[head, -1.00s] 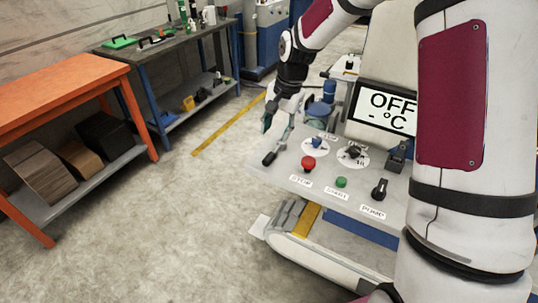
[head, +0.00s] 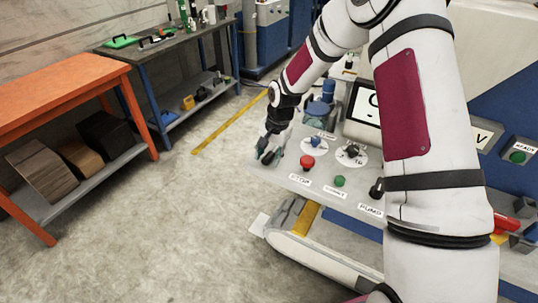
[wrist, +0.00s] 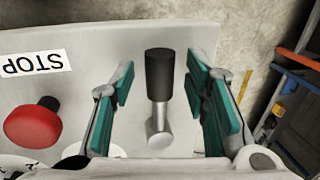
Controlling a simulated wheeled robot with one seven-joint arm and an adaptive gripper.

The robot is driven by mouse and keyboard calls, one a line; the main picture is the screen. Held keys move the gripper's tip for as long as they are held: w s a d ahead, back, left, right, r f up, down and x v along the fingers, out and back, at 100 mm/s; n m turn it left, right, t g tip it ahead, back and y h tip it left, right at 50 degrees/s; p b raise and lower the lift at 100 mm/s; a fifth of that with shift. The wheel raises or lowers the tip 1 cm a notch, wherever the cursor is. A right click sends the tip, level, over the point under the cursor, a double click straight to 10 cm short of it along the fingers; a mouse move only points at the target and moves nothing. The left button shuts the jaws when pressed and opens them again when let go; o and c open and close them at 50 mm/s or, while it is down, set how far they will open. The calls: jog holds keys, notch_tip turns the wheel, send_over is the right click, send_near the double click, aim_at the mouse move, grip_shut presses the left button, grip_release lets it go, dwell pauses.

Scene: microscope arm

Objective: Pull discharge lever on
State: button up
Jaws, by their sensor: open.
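The discharge lever has a black handle (wrist: 160,75) on a short metal stem (wrist: 158,128). In the wrist view it stands between the two green-padded fingers of my gripper (wrist: 162,92). The fingers are spread, with a gap on each side of the handle. In the head view my gripper (head: 271,157) is at the left edge of the grey control panel (head: 325,191); only a dark part of the lever shows there among the fingers.
A red stop button (head: 307,162) sits close to the right of my gripper, with a green button (head: 340,181) and dials nearby. A blue knob (head: 315,141) is behind. Open floor (head: 190,220) lies left. An orange bench (head: 65,90) stands farther left.

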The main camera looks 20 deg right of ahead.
grip_shut()
jog(key=shift+a, duration=0.1)
jog(key=shift+w+a+f+m+h+b, duration=0.15)
jog(key=shift+w+a+m+b, duration=0.3)
jog(key=shift+m, duration=0.3)
jog(key=shift+w+a+r+m+h+b, duration=0.15)
jog(key=shift+w+a+m+b, duration=0.15)
jog(key=shift+w+m+b, duration=0.35)
jog(key=w+m, duration=0.1)
jog(key=a+m+b, duration=0.1)
jog(key=shift+w+f+m+t, duration=0.1)
jog(key=shift+w+m+t, duration=0.2)
jog(key=shift+w+m, duration=0.1)
jog(key=w+m+b, duration=0.1)
jog(key=w+m, duration=0.1)
jog(key=shift+a+m+h, duration=0.15)
jog(key=shift+m+h, duration=0.25)
jog(key=shift+w+m+b, duration=0.55)
jog(key=shift+m, duration=0.25)
grip_release()
